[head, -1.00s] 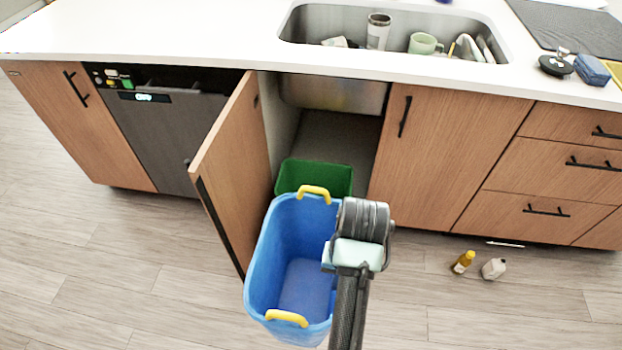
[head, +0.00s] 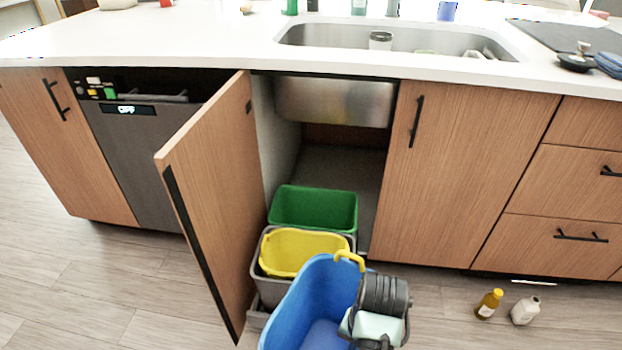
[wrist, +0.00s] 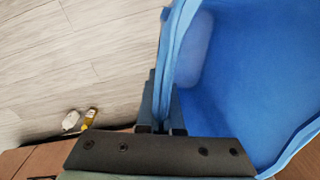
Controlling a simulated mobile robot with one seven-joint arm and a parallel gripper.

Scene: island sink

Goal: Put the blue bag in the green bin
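The blue bag (head: 300,307) with yellow handles is in the lower middle of the head view, its lower part cut off by the frame. My gripper (wrist: 161,112) is shut on the bag's side wall, and the open bag (wrist: 245,85) fills the right of the wrist view. In the head view my wrist covers the bag's right side and the fingertips are hidden. The green bin (head: 315,209) stands at the back of the pull-out under the sink, behind and apart from the bag. Its inside looks empty where visible.
An open cabinet door (head: 213,190) stands close on the left. A yellow bottle (head: 488,304) and a white bottle (head: 525,311) are on the floor at right. The sink (head: 335,100) overhangs the opening.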

